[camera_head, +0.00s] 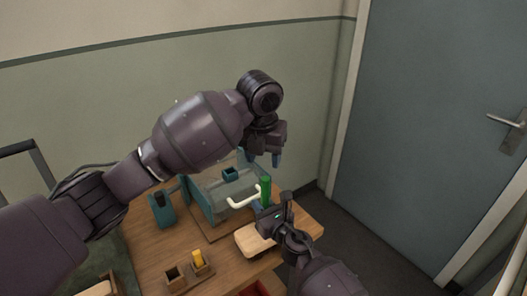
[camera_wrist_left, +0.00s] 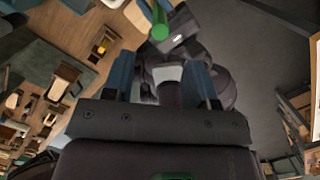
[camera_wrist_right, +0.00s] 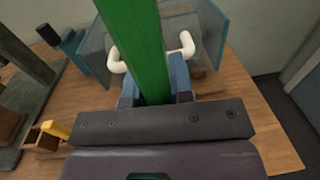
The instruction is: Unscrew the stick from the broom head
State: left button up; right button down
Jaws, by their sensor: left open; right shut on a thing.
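A green stick (camera_head: 266,189) stands upright above the table in the head view. My right gripper (camera_head: 268,214) is shut on it, and the stick fills the middle of the right wrist view (camera_wrist_right: 138,45). A pale wooden block (camera_head: 254,240), which looks like the broom head, is just below the right gripper. Whether the stick meets this block is hidden by the gripper. My left gripper (camera_head: 277,158) is open and empty, above the stick's top. In the left wrist view the stick (camera_wrist_left: 160,20) lies beyond the open blue fingers.
A teal machine with a white curved handle (camera_head: 243,200) stands right behind the stick. A teal holder (camera_head: 162,210) and a small wooden box with a yellow piece (camera_head: 198,258) are on the wooden table (camera_head: 150,258). A wall and a door (camera_head: 430,120) are behind.

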aim_at(265, 179)
pick_arm(q)
jog(key=f, duration=0.3)
jog(key=w+f, duration=0.1)
jog(key=f, duration=0.6)
jog(key=shift+w+d+f, duration=0.25)
jog(key=shift+f, duration=0.05)
jog(key=shift+c, duration=0.4)
grip_shut()
jog(key=n, duration=0.4)
jog(key=shift+y, duration=0.3)
grip_release()
dwell(0.3)
